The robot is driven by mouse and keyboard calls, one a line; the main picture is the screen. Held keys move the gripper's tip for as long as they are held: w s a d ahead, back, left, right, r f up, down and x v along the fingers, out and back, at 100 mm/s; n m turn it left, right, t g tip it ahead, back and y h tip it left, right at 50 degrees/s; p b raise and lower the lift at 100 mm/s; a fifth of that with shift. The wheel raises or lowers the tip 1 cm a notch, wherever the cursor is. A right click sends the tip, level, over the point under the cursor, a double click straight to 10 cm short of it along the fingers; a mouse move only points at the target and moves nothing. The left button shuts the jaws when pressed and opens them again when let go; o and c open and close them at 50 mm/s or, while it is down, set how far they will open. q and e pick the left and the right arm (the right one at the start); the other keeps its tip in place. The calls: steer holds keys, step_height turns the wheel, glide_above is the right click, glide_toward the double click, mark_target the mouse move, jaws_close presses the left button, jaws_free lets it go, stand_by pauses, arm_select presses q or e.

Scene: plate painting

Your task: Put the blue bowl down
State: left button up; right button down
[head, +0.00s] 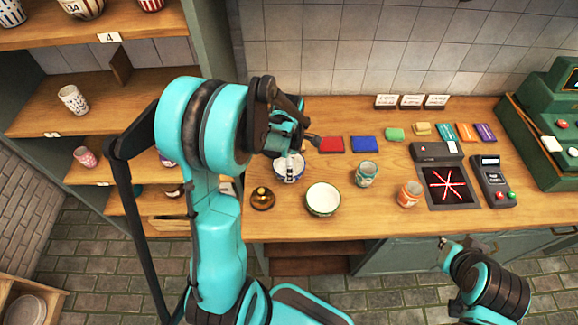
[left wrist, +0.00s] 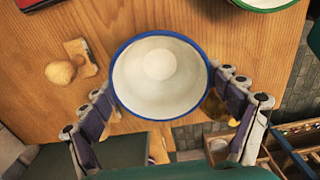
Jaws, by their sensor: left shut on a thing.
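The blue bowl (head: 289,170), white inside with a blue rim, is at the left part of the wooden counter. In the left wrist view the bowl (left wrist: 160,75) appears upright, with its open top facing the camera. My left gripper (head: 285,145) is above and behind it in the head view. In the left wrist view my left gripper (left wrist: 168,98) has its fingers on both sides of the bowl, shut on it. I cannot tell whether its base touches the counter. My right gripper (head: 446,243) is in front of the counter, and its fingers are too small to read.
A green-rimmed bowl (head: 323,200) and a gold bell (head: 262,198) stand close by. A green cup (head: 366,173) and an orange cup (head: 409,194) are further right. Red (head: 331,145) and blue (head: 364,144) pads lie behind. Shelves (head: 90,120) stand at left.

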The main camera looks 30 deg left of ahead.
arm_select(q)
steer(key=shift+f, duration=0.6)
steer(key=shift+f, duration=0.1)
steer(key=o, duration=1.2)
steer(key=shift+c, duration=0.2)
